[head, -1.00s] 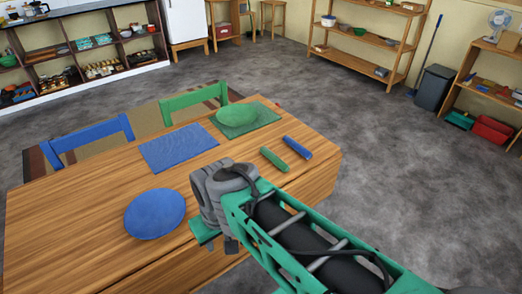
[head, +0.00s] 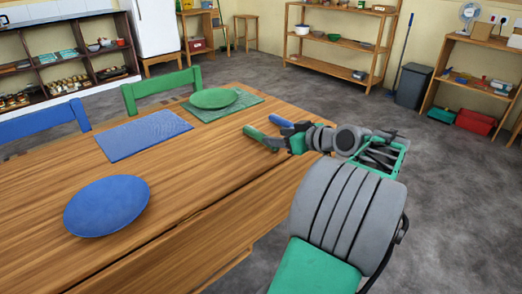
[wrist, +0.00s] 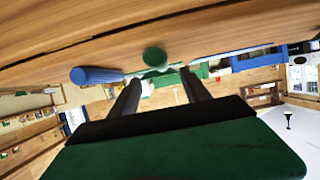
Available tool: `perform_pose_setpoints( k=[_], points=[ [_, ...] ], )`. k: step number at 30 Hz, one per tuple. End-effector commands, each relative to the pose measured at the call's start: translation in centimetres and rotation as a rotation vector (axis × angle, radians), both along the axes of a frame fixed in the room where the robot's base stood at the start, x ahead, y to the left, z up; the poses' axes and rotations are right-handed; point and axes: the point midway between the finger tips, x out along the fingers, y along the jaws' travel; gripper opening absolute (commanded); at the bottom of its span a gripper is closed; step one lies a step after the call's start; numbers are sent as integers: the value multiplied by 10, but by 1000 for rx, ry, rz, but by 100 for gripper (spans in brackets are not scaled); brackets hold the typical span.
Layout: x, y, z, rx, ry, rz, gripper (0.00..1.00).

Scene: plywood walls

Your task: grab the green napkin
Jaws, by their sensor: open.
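The green napkin (head: 256,134) is a rolled cylinder lying near the far right edge of the wooden table. In the wrist view its round end (wrist: 154,56) shows just beyond and between my fingertips. My gripper (head: 276,140) is open, close to the right end of the green napkin, and its two dark fingers (wrist: 160,78) point at it in the wrist view. Whether they touch it cannot be told. A blue rolled napkin (head: 281,121) lies just behind the green one, partly hidden by my gripper; it also shows in the wrist view (wrist: 95,75), left of the fingers.
The wooden table (head: 185,175) holds a blue plate (head: 107,205), a blue placemat (head: 143,135) and a green plate (head: 214,98) on a green placemat (head: 238,106). A green chair (head: 162,88) and a blue chair (head: 45,121) stand behind it.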

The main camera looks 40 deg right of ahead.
Motion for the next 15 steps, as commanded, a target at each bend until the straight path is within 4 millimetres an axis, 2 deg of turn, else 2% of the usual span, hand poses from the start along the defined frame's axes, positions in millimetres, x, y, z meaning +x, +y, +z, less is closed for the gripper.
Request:
perform_pose_setpoints(
  k=[10,15],
  points=[
    [53,2,-25,0,2,5,56],
    [65,2,-27,1,2,2,56]
  ],
)
